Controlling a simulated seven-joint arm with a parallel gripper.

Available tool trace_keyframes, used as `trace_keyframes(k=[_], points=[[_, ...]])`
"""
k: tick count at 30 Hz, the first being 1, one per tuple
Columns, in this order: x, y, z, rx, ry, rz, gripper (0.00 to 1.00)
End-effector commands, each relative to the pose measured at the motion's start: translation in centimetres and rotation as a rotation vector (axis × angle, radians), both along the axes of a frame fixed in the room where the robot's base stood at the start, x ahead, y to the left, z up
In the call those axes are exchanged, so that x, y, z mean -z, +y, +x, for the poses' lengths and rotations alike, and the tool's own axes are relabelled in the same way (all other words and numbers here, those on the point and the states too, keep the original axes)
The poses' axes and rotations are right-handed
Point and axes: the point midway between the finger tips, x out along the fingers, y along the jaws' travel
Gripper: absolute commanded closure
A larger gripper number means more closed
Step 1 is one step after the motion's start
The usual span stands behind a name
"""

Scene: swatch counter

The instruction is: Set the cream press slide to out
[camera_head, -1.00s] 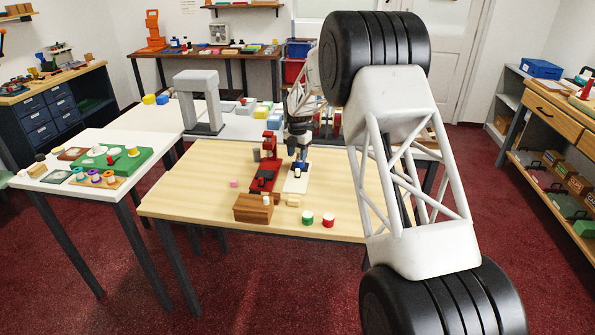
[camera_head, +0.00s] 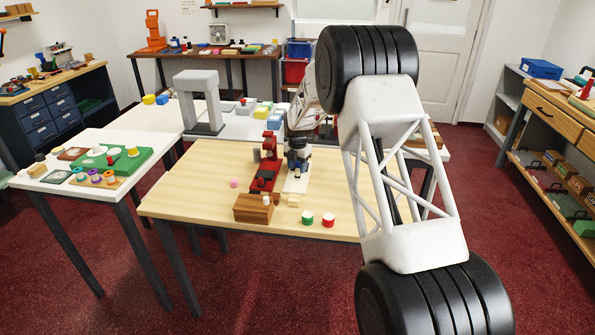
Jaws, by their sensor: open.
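The cream press (camera_head: 294,187) stands on the light wooden table, just right of a dark red press (camera_head: 262,182). Only its pale base shows clearly. Its upper part and its slide are hidden behind my gripper or too small to make out, so I cannot tell the slide's setting. My gripper (camera_head: 299,168) is open and points down over the back part of the cream press. I cannot tell whether its fingers touch the press.
A wooden block (camera_head: 253,208) stands at the front edge, with a green-and-white cylinder (camera_head: 307,218) and a red-and-white one (camera_head: 328,220) to its right. A pink cube (camera_head: 234,183) lies left of the red press. The table's left part is clear.

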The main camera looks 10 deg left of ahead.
Motion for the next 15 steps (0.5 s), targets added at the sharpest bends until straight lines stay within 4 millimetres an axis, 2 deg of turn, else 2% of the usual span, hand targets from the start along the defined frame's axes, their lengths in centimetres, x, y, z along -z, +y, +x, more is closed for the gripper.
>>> trace_keyframes(k=[6,15], points=[[1.7,0.0,0.0,0.0,-0.001,0.001,0.53],[2.1,0.0,0.0,0.0,0.0,0.0,0.53]])
